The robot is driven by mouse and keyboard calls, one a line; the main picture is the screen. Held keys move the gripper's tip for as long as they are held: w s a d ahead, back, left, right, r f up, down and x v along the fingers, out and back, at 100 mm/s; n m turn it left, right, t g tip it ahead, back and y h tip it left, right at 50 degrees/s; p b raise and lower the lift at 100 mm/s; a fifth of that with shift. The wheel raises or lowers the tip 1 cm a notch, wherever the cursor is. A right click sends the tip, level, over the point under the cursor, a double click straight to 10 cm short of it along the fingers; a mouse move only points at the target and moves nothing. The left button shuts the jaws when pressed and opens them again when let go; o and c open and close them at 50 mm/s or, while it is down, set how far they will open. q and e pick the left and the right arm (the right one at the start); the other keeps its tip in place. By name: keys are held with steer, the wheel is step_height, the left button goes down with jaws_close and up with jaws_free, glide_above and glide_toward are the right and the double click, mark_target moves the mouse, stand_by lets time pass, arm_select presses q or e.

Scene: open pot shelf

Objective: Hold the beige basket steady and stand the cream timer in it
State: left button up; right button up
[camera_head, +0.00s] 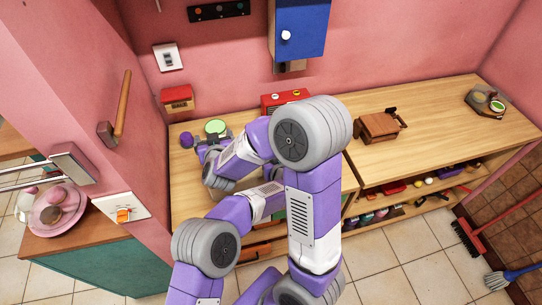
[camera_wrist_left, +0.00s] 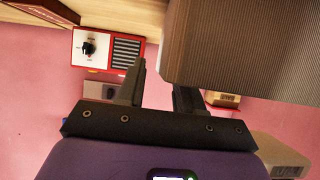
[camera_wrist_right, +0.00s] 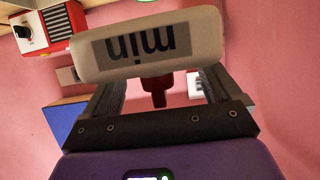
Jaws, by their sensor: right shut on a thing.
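The cream timer (camera_wrist_right: 150,45), marked "min", is held between the two fingers of my right gripper (camera_wrist_right: 160,80). It appears upside down in the right wrist view. The beige basket (camera_wrist_left: 245,50), with a ribbed wall, fills the upper right of the left wrist view. My left gripper (camera_wrist_left: 158,85) has a gap between its fingers. Its right finger overlaps the basket's near edge, and I cannot tell whether it touches. In the head view my crossed arms hide most of the basket and the left gripper.
A red radio (camera_head: 285,99) stands at the back of the wooden table (camera_head: 435,110), also in the left wrist view (camera_wrist_left: 108,48). A green-topped round item (camera_head: 215,127) and a purple ball (camera_head: 186,140) lie left. A brown wooden item (camera_head: 378,126) stands to the right.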

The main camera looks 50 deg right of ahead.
arm_select(q)
steer(key=shift+x, duration=1.2)
steer(key=shift+c, duration=0.5)
jaws_close()
